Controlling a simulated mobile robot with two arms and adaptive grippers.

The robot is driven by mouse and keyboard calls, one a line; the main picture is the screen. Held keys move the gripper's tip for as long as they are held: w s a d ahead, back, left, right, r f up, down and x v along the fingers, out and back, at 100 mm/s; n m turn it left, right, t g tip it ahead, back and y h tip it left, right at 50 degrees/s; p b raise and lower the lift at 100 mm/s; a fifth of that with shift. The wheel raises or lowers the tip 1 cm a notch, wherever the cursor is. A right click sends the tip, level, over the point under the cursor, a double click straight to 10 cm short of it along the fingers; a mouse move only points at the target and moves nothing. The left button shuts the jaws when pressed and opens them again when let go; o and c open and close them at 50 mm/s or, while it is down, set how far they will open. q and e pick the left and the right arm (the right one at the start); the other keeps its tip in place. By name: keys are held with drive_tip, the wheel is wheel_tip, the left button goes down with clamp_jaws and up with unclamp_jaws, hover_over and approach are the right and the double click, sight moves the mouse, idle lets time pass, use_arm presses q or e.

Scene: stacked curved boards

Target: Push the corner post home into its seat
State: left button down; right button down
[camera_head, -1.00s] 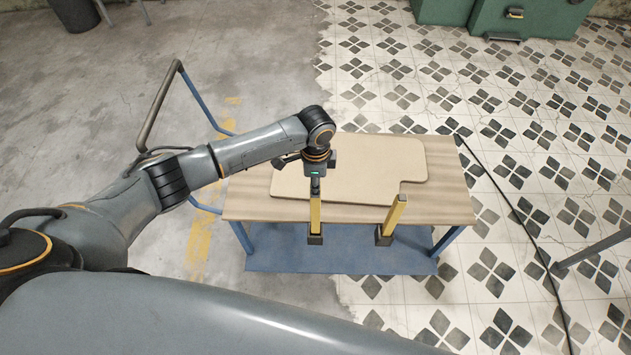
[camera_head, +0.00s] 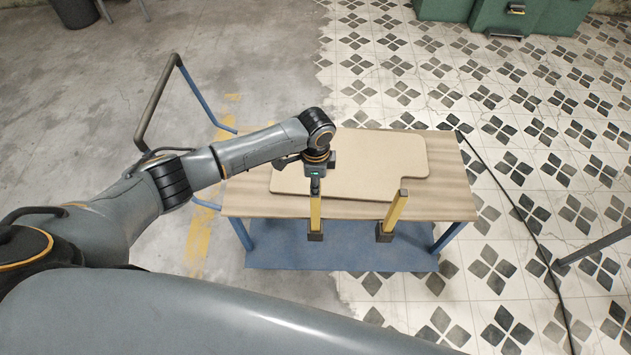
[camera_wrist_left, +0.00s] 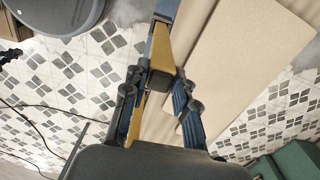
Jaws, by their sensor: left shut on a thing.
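A yellow corner post (camera_head: 315,211) stands at the front edge of the table, its lower end at a dark block-shaped seat (camera_head: 315,237). My left gripper (camera_head: 315,188) is at the post's upper end, pointing down and shut on it. In the left wrist view the fingers (camera_wrist_left: 160,98) lie on both sides of the post's dark square end, with yellow post (camera_wrist_left: 160,48) beyond. Whether the post sits fully in the seat cannot be told. A second yellow post (camera_head: 396,209) stands tilted in its own dark seat (camera_head: 384,236) to the right. My right gripper is not in view.
Tan boards with rounded corners (camera_head: 375,160) lie on the wooden table top (camera_head: 445,205) behind the posts. A blue lower shelf (camera_head: 340,258) is below. A bent rail (camera_head: 158,105) rises at the left. Green cases (camera_head: 490,18) stand far back right.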

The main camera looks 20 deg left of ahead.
use_arm(q)
drive_tip(key=shift+f+b, duration=0.85)
drive_tip(key=shift+f, duration=0.7)
drive_tip(key=c, duration=1)
unclamp_jaws()
wheel_tip(320, 180, up, 12)
drive_tip(key=shift+r, duration=0.1)
